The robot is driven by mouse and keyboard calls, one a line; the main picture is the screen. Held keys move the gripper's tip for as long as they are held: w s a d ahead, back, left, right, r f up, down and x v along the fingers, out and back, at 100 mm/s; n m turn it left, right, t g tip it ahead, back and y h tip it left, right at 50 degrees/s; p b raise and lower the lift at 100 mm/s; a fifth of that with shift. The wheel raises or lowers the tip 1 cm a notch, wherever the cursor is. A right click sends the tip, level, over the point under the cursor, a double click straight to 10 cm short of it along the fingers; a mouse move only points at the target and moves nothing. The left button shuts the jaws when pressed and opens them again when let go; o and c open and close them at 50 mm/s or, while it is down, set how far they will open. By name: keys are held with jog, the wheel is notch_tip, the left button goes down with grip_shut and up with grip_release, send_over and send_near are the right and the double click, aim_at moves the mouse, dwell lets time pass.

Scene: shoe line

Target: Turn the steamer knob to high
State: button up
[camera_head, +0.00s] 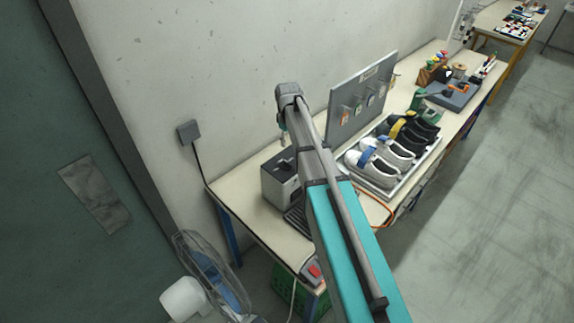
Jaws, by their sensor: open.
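The steamer, as far as I can tell, is the grey box with a dark top (275,187) near the left end of the workbench. Its knob cannot be made out; my arm covers the right side of the box. My gripper (284,137) is small and partly hidden behind my arm in the head view. It is open and points down over the back of the box. I cannot tell whether it touches anything.
The workbench (232,190) runs along the wall. A tray (387,186) of several shoes and an upright grey panel (347,118) stand to the right. A red switch (314,271) sits at the front edge. A clear-sided fan-like object (205,270) stands at lower left.

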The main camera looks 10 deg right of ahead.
aim_at(287, 163)
jog(key=shift+f+b, duration=5.35)
jog(key=shift+f, duration=0.35)
jog(key=shift+c, duration=0.2)
grip_shut()
jog(key=shift+a, duration=0.1)
